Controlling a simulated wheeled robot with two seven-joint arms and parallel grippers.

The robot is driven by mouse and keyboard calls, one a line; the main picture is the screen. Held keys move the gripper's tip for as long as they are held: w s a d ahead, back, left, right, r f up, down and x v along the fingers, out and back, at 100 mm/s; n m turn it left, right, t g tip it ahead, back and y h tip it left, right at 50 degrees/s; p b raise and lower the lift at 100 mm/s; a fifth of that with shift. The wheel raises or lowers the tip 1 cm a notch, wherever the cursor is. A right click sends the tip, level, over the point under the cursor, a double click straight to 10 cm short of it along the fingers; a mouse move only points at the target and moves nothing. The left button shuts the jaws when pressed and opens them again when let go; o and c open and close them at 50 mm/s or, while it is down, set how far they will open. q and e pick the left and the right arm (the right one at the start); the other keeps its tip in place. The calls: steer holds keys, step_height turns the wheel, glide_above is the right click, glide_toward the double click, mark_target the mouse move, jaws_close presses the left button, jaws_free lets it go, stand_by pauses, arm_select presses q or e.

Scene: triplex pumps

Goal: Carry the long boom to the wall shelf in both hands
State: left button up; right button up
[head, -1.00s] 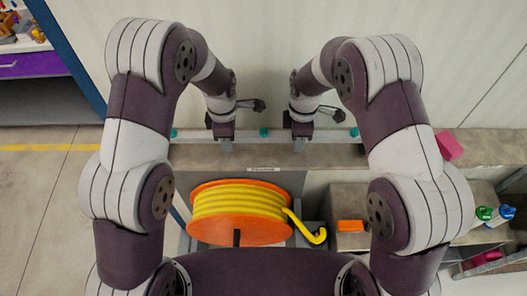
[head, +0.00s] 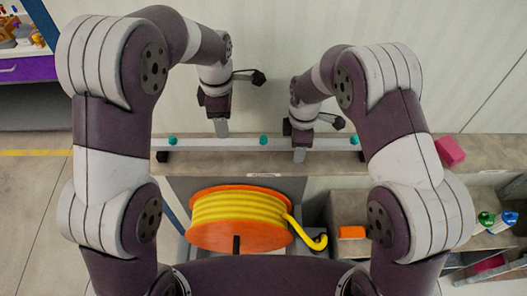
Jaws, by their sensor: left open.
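The long boom (head: 240,143) is a pale grey bar with several teal knobs on top and dark end blocks. It lies level along the wall shelf (head: 400,160), near the wall. My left gripper (head: 221,127) is open, above and behind the left part of the boom, clear of it as far as I can see. My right gripper (head: 299,153) is at the boom's right part, with its fingers down at the bar. Whether its jaws are closed on the bar is hidden by the wrist.
An orange reel of yellow hose (head: 239,218) stands below the shelf. A pink block (head: 450,150) lies on the shelf to the right. An orange block (head: 351,232) sits on a lower surface, with green- and blue-capped bottles (head: 488,220) farther right.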

arm_select(q)
steer(key=shift+r, duration=0.45)
arm_select(e)
steer(key=shift+r, duration=0.1)
arm_select(q)
steer(key=shift+w, duration=0.1)
arm_select(e)
step_height(320, 180, up, 12)
